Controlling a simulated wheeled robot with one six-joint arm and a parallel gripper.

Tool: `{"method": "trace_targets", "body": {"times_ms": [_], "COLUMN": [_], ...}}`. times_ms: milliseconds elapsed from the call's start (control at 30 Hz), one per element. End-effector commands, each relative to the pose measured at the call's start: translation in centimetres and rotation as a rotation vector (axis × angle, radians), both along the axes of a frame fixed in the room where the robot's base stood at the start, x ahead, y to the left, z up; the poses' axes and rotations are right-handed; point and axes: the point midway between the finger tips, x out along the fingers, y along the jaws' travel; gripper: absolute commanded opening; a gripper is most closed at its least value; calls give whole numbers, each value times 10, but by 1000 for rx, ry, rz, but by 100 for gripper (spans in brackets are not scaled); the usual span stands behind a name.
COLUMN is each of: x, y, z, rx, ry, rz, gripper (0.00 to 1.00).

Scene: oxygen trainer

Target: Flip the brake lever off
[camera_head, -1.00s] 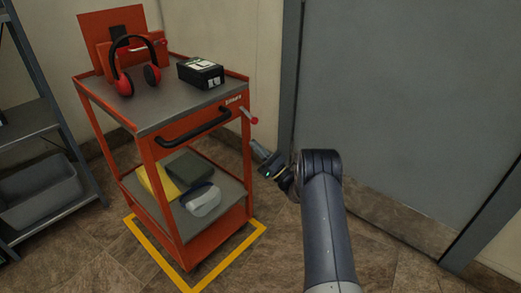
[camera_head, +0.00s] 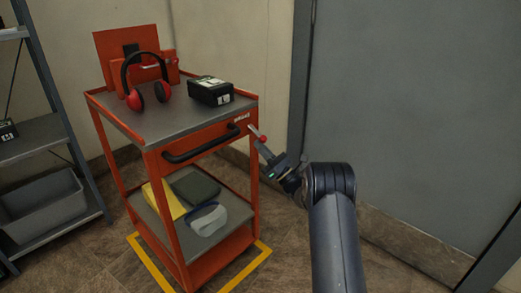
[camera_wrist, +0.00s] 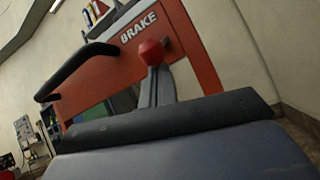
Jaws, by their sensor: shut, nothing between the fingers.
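The brake lever (camera_head: 252,130) is a short pale shaft with a red knob on the right front corner of the orange cart, by the BRAKE label. In the head view it slants down to the right. In the wrist view its red knob (camera_wrist: 152,51) shows just beyond my fingertips, and its shaft is hidden. My gripper (camera_head: 262,149) is shut and empty, its tips right at the knob's lower side. In the wrist view my gripper (camera_wrist: 156,72) points up at the knob; I cannot tell whether they touch.
The orange cart (camera_head: 152,134) has a black handle (camera_head: 200,145) left of the lever. Red headphones (camera_head: 161,91) and a black box (camera_head: 210,91) are on top. A grey shelf (camera_head: 35,140) stands left; a grey door (camera_head: 410,120) is behind my arm.

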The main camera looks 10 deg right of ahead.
Motion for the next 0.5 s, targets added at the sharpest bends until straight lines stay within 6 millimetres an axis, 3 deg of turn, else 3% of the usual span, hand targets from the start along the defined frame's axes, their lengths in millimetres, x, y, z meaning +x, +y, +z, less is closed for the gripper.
{"method": "trace_targets", "body": {"times_ms": [500], "x": [-3], "y": [-3], "z": [7], "rx": [-40], "ry": [56], "rz": [-1], "gripper": [0]}}
